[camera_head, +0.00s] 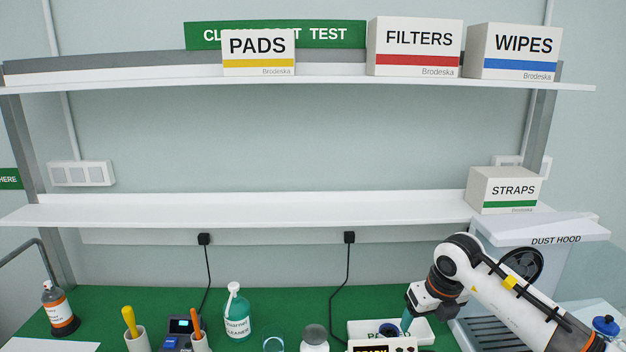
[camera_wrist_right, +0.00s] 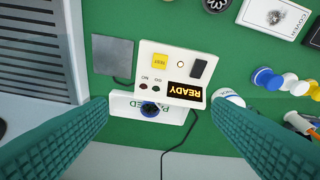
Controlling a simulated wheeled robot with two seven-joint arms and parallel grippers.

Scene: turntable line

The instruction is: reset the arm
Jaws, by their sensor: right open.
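My right arm (camera_head: 510,300) comes in from the lower right of the head view, white with black joints and a cable along it. Its gripper (camera_head: 406,322) points down over the green bench, near the white tray (camera_head: 357,328). In the right wrist view the gripper (camera_wrist_right: 160,104) has its two teal ribbed fingers wide apart, with nothing between them. A white tester box (camera_wrist_right: 150,62) lies below, its display reading READY. Beside it is the tray (camera_wrist_right: 122,105), holding a dark round part with a blue rim (camera_wrist_right: 150,109). My left gripper is out of view.
The grey dust hood (camera_head: 530,232) stands close to my right arm. A cleaner bottle (camera_head: 237,315), a spray bottle (camera_head: 60,310) and tool cups stand along the bench. Two shelves above carry labelled boxes, including STRAPS (camera_head: 503,190). A grey pad (camera_wrist_right: 113,57) lies beside the tester.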

